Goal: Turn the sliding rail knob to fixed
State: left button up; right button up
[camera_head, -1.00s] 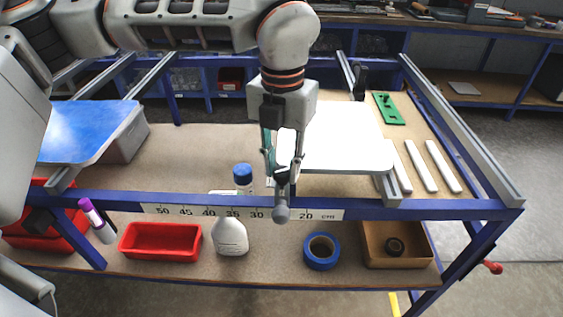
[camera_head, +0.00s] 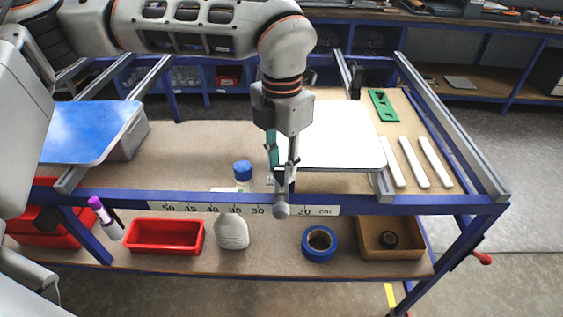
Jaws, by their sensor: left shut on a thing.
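A grey round knob (camera_head: 281,210) sits on the front of the blue rail (camera_head: 420,207), beside the printed centimetre scale (camera_head: 240,209) between the 30 and 20 marks. My left gripper (camera_head: 282,183) points down at the rail from above. It is shut on the dark upper part of the sliding knob piece, with the round grey end showing below the fingers. The fingers hide most of that piece, and I cannot read any fixed marking on it. My right gripper is not in view.
A white panel (camera_head: 335,140) lies right behind the gripper, and a blue-capped bottle (camera_head: 243,172) stands close to its left. A red tray (camera_head: 165,236), blue tape roll (camera_head: 319,243) and brown box (camera_head: 367,240) sit on the lower shelf.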

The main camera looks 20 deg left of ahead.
aim_at(282, 169)
pick_arm(q)
jog(key=o, duration=1.1)
jog(key=shift+r, duration=0.1)
notch_tip(282, 169, up, 12)
jog(key=shift+f, duration=0.1)
jog(key=shift+f, duration=0.1)
